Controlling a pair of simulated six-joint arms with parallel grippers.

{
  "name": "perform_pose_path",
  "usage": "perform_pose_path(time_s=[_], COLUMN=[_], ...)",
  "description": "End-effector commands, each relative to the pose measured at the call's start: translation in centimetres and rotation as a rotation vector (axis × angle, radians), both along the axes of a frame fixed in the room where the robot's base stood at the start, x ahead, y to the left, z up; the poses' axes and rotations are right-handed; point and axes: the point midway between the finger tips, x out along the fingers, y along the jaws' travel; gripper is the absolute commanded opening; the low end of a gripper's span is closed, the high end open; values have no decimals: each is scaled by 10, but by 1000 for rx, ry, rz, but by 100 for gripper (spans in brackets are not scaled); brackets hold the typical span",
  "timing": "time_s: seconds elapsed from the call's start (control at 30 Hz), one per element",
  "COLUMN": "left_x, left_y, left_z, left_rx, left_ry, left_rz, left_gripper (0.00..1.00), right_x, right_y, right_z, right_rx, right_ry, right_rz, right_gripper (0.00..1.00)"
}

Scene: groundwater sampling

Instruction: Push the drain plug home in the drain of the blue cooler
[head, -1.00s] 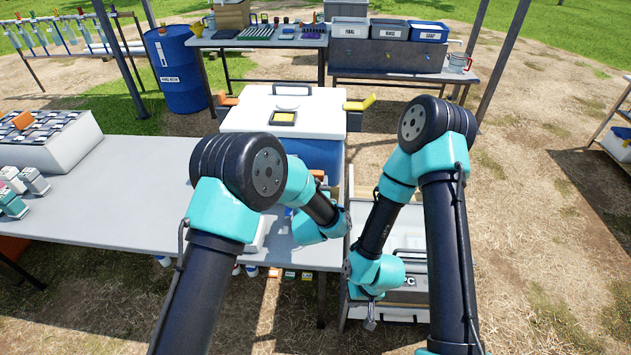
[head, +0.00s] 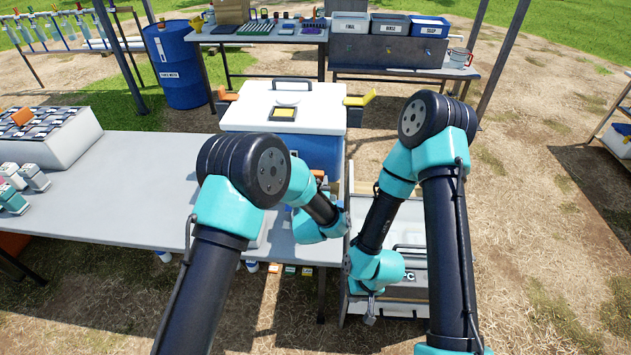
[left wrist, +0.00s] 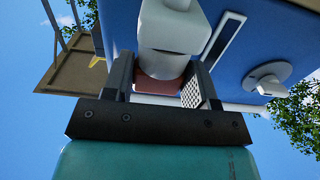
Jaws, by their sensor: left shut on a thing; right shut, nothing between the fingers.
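The blue cooler (head: 316,148) with a white lid (head: 243,112) stands at the far end of the table in the head view. Its blue side fills much of the left wrist view (left wrist: 238,60). My left gripper (left wrist: 160,82) is close below that side, shut on a reddish piece with a pale lower edge, which I take as the drain plug (left wrist: 160,88). A white fitting (left wrist: 172,35) is directly beyond the plug; whether the plug is seated cannot be told. In the head view my left fingers are hidden. My right gripper (head: 370,312) is shut and empty, pointing down.
A white round knob (left wrist: 268,84) sticks out from the cooler side, right of my left gripper. The grey table (head: 120,190) is largely bare at left. A blue drum (head: 180,68) stands behind.

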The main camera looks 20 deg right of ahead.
Motion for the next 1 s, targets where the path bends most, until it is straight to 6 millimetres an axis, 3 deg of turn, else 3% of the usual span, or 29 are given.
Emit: perform_pose_path(time_s=[0.03,0.07,0.33,0.67,0.97,1.0], left_x=[0,0,0,0,0,-7], left_y=[0,0,0,0,0,1], left_z=[-1,-1,0,2,37,37], left_rx=[0,0,0,0,-3,1], left_ry=[0,-1,-1,-1,-4,0], left_rz=[0,0,0,0,-1,-2], left_gripper=[26,55,81,82,82,82], right_x=[0,0,0,0,0,0], right_y=[0,0,0,0,0,0], right_z=[0,0,0,0,0,0], right_rx=[0,0,0,0,0,0], right_ry=[0,0,0,0,0,0], right_rz=[0,0,0,0,0,0], right_gripper=[0,0,0,0,0,0])
